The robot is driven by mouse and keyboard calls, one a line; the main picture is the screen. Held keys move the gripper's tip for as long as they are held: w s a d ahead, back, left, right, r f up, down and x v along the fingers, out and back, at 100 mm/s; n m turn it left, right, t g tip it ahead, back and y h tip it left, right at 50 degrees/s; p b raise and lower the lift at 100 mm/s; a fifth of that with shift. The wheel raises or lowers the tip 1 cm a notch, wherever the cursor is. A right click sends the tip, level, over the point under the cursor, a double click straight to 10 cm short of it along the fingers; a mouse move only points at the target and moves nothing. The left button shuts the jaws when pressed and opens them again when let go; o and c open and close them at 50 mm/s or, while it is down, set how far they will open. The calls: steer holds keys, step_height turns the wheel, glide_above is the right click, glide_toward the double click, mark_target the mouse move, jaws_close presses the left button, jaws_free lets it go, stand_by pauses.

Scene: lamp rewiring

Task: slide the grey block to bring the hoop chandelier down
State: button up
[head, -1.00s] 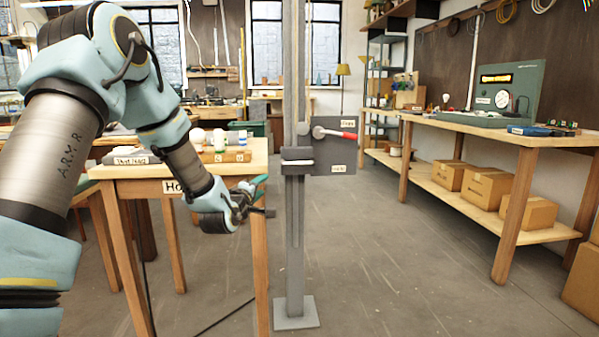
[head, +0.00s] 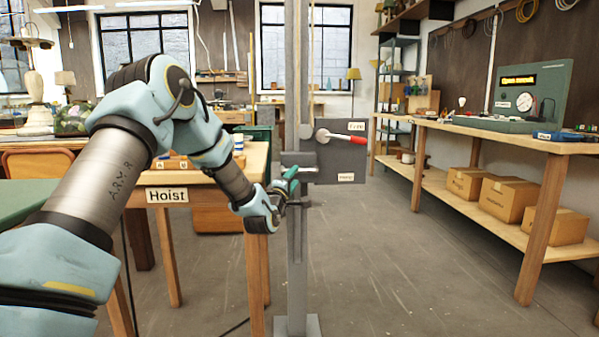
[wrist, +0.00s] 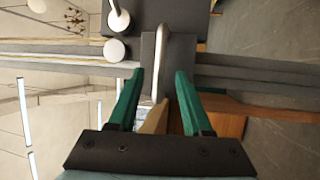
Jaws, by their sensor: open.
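The grey block (head: 298,159) sits on the upright grey post (head: 297,240), in front of a dark plate, in the head view. In the wrist view the post runs sideways and the block (wrist: 181,55) lies just ahead of the fingertips, with a pale bar (wrist: 161,60) along it. My gripper (head: 295,188) is at the post, at or just below the block. Its two green fingers (wrist: 160,73) are apart, with nothing clearly held between them; contact with the block cannot be told.
A lever with a red handle (head: 345,138) sticks out from the dark plate (head: 340,165) beside the block. A wooden table with a Hoist label (head: 167,195) stands left of the post. A long bench (head: 470,140) is at the right. The floor between is clear.

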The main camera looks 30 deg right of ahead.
mark_target(298, 172)
steer(key=shift+x, duration=2.75)
steer(key=shift+c, duration=0.4)
jaws_close()
